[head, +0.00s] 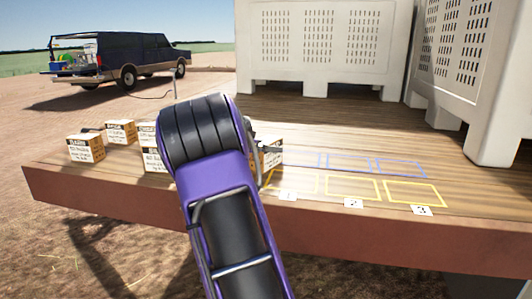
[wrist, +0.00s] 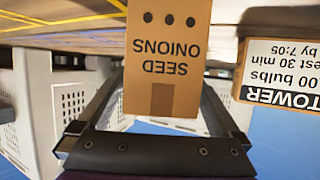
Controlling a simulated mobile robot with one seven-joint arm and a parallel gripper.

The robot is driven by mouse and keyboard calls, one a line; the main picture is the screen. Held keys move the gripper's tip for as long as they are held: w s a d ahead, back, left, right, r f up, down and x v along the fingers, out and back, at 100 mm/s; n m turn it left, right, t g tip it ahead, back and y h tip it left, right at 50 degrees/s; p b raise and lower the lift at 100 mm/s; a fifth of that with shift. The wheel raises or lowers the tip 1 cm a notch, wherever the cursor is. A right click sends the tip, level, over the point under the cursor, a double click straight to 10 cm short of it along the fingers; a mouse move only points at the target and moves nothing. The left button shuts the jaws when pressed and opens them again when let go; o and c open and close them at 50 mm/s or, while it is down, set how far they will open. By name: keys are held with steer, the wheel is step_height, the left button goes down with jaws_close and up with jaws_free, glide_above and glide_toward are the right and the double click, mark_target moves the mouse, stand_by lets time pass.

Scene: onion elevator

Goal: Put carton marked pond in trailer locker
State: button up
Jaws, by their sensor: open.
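Several brown cartons with white labels stand on the wooden deck in the head view, including a front left carton (head: 86,148) and a back left carton (head: 120,132). I cannot read the word pond on any of them. Another carton (head: 271,155) shows partly behind my arm, beside my gripper (head: 262,162). In the wrist view, upside down, a carton face reading SEED ONIONS (wrist: 168,60) lies between the fingers of my open gripper (wrist: 160,95); I cannot tell whether they touch it. A carton labelled TOWER (wrist: 272,80) is at the right. I cannot identify a trailer locker.
Large white slatted bins (head: 320,45) stand at the back of the deck (head: 340,125). Blue outlines and yellow outlines (head: 352,187) numbered 1 to 3 on the deck's right part are empty. A dark van (head: 125,55) with its rear open is parked at the far left.

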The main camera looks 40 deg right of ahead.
steer(key=shift+w+d+f, duration=0.15)
steer(key=shift+d+f, duration=0.05)
steer(key=shift+d, duration=0.2)
steer(key=shift+c, duration=0.2)
steer(key=shift+r, duration=0.1)
jaws_close()
